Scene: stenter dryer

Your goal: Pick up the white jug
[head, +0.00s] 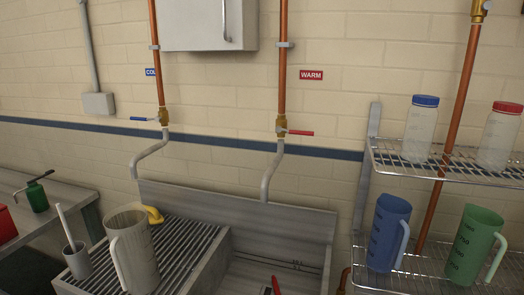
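The white jug (145,248) looks greyish-white and stands upright on the ribbed drainboard (195,245) at the lower left of the head view. It has a loop handle on its left side.
A small grey pot (78,262) with a white-handled tool stands left of the jug, and a yellow object (153,214) is partly hidden behind it. The sink (270,275) lies to the right. A wire rack (420,268) holds a blue jug (385,238), a green jug (470,248) and two bottles.

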